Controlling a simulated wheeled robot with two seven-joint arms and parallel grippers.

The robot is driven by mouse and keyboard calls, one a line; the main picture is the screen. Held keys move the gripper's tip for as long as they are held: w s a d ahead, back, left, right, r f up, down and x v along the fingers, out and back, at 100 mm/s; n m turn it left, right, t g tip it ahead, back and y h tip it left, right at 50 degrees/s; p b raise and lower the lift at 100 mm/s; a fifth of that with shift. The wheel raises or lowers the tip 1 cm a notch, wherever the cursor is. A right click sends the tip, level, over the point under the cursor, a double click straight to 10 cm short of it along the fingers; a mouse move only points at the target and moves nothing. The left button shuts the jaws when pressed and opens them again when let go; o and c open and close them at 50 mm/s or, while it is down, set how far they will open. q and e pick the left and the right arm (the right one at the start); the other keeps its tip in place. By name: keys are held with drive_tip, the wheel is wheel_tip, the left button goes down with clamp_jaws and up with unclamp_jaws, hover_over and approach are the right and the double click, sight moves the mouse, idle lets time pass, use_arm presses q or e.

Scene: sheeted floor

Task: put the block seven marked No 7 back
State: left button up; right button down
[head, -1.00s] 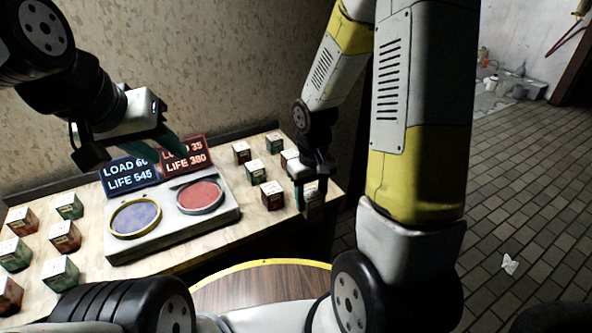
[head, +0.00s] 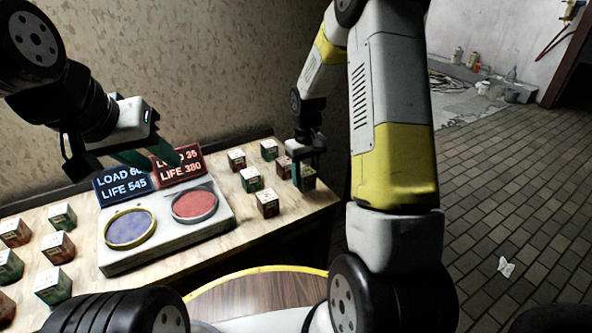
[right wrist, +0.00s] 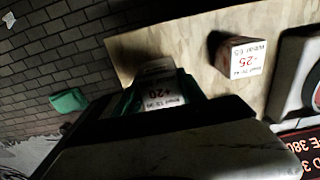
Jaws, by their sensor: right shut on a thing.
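My right gripper (head: 306,165) is shut on a green block (head: 306,182) at the right end of the wooden table (head: 235,240). In the right wrist view this block's label (right wrist: 163,97) reads +20; its small number is not clearly legible, so I cannot tell whether it is No 7. I cannot tell whether it touches the tabletop. My left gripper (head: 112,160) is open and empty above the left part of the table, in front of the display signs.
Several red and green blocks stand close by, including a red one (head: 267,203) and a green one (head: 251,179). A grey device with a blue dish (head: 130,228) and a red dish (head: 195,204) sits mid-table. More blocks (head: 58,247) stand at the left.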

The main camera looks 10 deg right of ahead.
drive_tip(key=shift+f, duration=1.75)
drive_tip(key=shift+f, duration=0.15)
drive_tip(key=c, duration=0.7)
unclamp_jaws()
wheel_tip(320, 180, up, 12)
drive_tip(key=shift+s+r, duration=0.1)
drive_tip(key=shift+r, duration=0.1)
wheel_tip(320, 180, up, 7)
drive_tip(key=t, duration=0.1)
hover_over(305, 185)
drive_tip(key=s, duration=0.1)
drive_tip(key=s+r+m+t, duration=0.1)
drive_tip(key=s+r, duration=0.2)
drive_tip(key=s, duration=0.3)
drive_tip(key=s+a+r+m+t+y, duration=0.1)
drive_tip(key=s+r+t, duration=0.1)
drive_tip(key=s+r, duration=0.2)
drive_tip(key=s+r+m+t+y, duration=0.1)
drive_tip(key=s+r, duration=0.3)
drive_tip(key=s, duration=0.6)
drive_tip(key=shift+s+a+t, duration=0.2)
drive_tip(key=shift+a+t, duration=0.05)
drive_tip(key=shift+t, duration=0.35)
